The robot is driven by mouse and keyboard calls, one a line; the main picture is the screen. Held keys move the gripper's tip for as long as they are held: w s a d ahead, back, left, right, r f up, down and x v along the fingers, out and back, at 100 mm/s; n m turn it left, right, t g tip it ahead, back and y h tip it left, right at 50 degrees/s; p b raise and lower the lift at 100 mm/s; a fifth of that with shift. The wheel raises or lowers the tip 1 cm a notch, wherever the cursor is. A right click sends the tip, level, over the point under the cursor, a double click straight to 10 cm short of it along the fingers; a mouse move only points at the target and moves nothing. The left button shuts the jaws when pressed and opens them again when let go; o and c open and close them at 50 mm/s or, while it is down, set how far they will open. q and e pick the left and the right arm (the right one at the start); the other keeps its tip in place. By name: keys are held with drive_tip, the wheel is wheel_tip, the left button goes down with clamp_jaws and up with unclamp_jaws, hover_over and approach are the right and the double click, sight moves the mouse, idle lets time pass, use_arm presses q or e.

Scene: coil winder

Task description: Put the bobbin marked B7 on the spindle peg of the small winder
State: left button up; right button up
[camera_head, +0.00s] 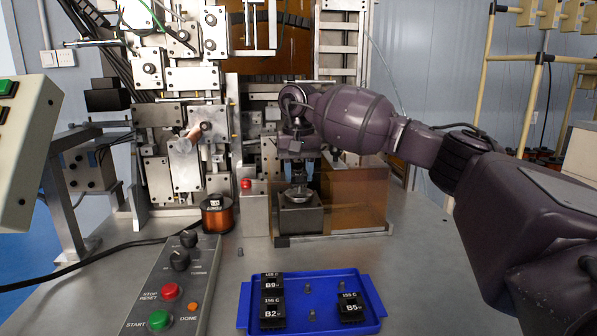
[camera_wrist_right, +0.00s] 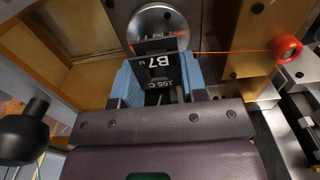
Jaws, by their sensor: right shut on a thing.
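The bobbin marked B7 (camera_wrist_right: 160,66) is black with white lettering. My right gripper (camera_wrist_right: 160,75) is shut on it between two blue fingers. In the head view my right gripper (camera_head: 298,175) points down over the small winder (camera_head: 301,217), a dark block with a round silver top. In the right wrist view a shiny round metal part (camera_wrist_right: 158,22) lies just beyond the bobbin and is partly covered by it. The spindle peg is hidden, and I cannot tell whether the bobbin touches it. My left gripper is not in view.
An amber guard (camera_head: 358,203) stands right of the winder. A copper wire spool (camera_head: 218,217) and control box (camera_head: 183,270) are left.

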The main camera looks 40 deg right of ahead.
drive_tip(key=shift+f, duration=0.9)
drive_tip(key=shift+s+f, duration=0.1)
drive_tip(key=shift+f, duration=0.35)
drive_tip(key=shift+r, duration=0.95)
drive_tip(key=shift+f, duration=0.75)
idle(0.4)
drive_tip(key=shift+r, duration=0.9)
